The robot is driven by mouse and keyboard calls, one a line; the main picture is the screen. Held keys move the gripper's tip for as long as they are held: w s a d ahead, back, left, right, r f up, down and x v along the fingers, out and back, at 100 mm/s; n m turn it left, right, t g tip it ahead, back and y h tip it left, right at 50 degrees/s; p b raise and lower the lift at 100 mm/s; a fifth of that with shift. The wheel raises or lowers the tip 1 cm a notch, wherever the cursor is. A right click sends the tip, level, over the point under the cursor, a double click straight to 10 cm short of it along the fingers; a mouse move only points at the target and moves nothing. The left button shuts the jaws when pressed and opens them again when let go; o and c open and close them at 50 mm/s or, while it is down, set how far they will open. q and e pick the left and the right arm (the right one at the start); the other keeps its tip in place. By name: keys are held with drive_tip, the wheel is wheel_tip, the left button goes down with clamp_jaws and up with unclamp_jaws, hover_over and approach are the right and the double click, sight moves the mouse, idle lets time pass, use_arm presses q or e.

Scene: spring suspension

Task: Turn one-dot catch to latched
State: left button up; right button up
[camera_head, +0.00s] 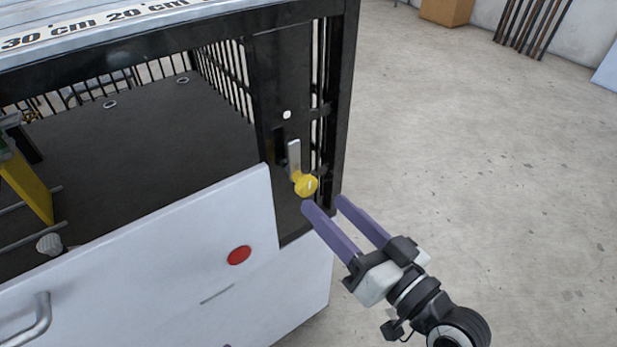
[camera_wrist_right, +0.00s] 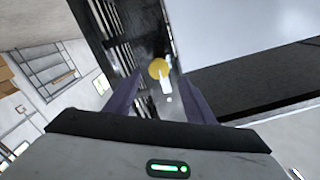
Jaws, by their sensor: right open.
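The one-dot catch is on a black corner post (camera_head: 285,85) of the cage, below a single white dot (camera_head: 287,115). It has a pale metal plate (camera_head: 294,155) and a yellow knob (camera_head: 306,185). My right gripper (camera_head: 322,203) is open, its two purple fingers pointing at the knob from the lower right, just short of it. In the right wrist view the yellow knob (camera_wrist_right: 158,69) shows between the two fingers (camera_wrist_right: 158,88), beyond their tips. The gap between the fingers looks empty. My left gripper is not in view.
A white front panel (camera_head: 190,235) with a red disc (camera_head: 239,255) and a grey handle (camera_head: 28,318) stands left of the catch. A ruler-marked top edge (camera_head: 100,28) runs above.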

sight(310, 188)
drive_tip(key=x, duration=0.7)
drive_tip(key=shift+w+f, duration=0.1)
clamp_jaws()
